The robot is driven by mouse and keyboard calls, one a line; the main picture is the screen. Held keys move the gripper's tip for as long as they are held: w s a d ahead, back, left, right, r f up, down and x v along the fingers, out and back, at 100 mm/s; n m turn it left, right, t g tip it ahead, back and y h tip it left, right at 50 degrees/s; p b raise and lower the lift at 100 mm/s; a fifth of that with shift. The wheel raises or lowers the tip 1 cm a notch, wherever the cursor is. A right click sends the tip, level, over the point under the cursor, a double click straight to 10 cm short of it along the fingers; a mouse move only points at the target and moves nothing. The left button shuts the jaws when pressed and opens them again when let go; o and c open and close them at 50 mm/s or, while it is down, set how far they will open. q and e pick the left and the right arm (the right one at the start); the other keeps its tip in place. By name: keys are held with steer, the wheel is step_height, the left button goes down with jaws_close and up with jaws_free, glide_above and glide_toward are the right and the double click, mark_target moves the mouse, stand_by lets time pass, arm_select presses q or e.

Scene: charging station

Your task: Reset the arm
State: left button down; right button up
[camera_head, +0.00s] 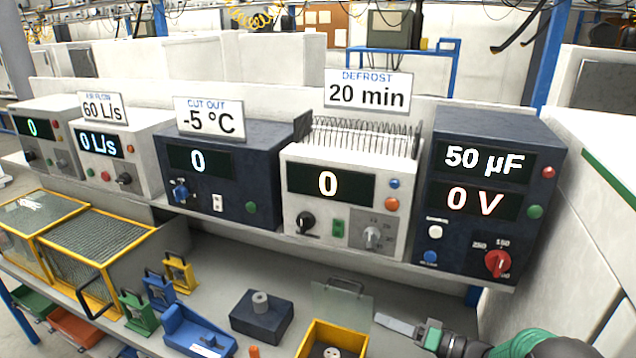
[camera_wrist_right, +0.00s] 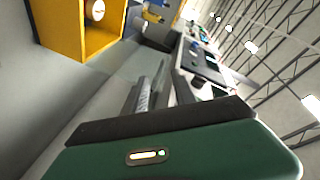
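My right gripper (camera_head: 382,320) comes in from the lower right in the head view, its grey fingers pointing left above the lower bench. The fingers lie close together with nothing seen between them, and they also show in the wrist view (camera_wrist_right: 152,85) beyond my green and black wrist housing. The gripper is just right of a yellow open box (camera_head: 359,340), apart from it as far as I can see. The same box shows at the upper left of the wrist view (camera_wrist_right: 58,40). My left gripper and arm are not in view.
On the shelf stand several instrument boxes, including a dark one (camera_head: 483,224) reading 50 µF and 0 V and a white one (camera_head: 297,213) reading 0. Below lie a dark block (camera_head: 250,322), a blue holder (camera_head: 178,325) and yellow-framed cases (camera_head: 130,228). A white wall (camera_head: 585,240) stands right.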

steer(key=w+d+r+m+t+h, duration=0.1)
steer(key=w+d+t+h, duration=0.2)
steer(key=h, duration=0.5)
steer(key=s+d+f+g+h, duration=0.2)
steer(key=s+d+g+h, duration=0.1)
steer(key=s+h, duration=0.3)
steer(key=s+a+f+g, duration=0.1)
steer(key=s+f+g, duration=0.1)
steer(key=s, duration=0.9)
steer(key=s+a+f+n+g, duration=0.1)
steer(key=s+g, duration=0.4)
steer(key=s, duration=0.7)
step_height(320, 180, down, 2)
steer(key=shift+s+a, duration=0.15)
steer(key=shift+a, duration=0.45)
